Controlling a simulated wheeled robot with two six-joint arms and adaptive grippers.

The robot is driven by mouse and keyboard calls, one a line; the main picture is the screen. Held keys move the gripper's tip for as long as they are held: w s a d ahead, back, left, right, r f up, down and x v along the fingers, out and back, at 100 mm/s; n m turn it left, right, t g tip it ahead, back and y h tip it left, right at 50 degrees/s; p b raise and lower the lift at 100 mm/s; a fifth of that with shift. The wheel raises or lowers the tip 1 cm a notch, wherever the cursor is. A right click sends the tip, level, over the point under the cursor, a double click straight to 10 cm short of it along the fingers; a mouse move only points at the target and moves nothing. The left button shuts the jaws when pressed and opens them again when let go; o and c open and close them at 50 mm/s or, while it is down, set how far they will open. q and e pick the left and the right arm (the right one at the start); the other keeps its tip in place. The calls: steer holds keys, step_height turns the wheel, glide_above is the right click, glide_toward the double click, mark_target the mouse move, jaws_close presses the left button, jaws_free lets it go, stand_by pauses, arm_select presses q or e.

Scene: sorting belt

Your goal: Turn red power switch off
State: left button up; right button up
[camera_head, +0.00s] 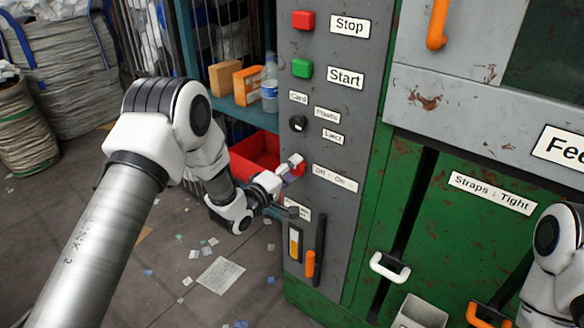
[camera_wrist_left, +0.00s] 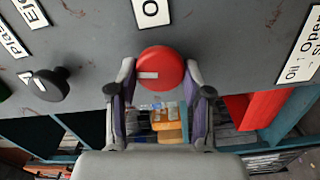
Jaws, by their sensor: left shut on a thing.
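The red power switch (camera_wrist_left: 160,66) is a round red knob with a white mark on the grey control panel (camera_head: 341,95). The mark lies level in the left wrist view. My left gripper (camera_head: 292,170) is at the panel, and in the left wrist view its two fingers (camera_wrist_left: 160,90) are shut on the knob, one at each side. In the head view the gripper mostly hides the knob. An "Off : On" label (camera_head: 334,178) is just right of it. My right gripper is not in view; only part of my right arm shows at the right edge.
The panel also has a red Stop button (camera_head: 303,20), a green Start button (camera_head: 302,68) and a black selector knob (camera_head: 298,123). An orange-handled lever (camera_head: 310,263) is below. A red bin (camera_head: 258,150) and a shelf with a bottle (camera_head: 269,88) stand behind the gripper.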

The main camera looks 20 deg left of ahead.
arm_select(q)
steer(key=shift+n, duration=1.2)
steer(key=o, duration=1.1)
steer(key=v, duration=1.2)
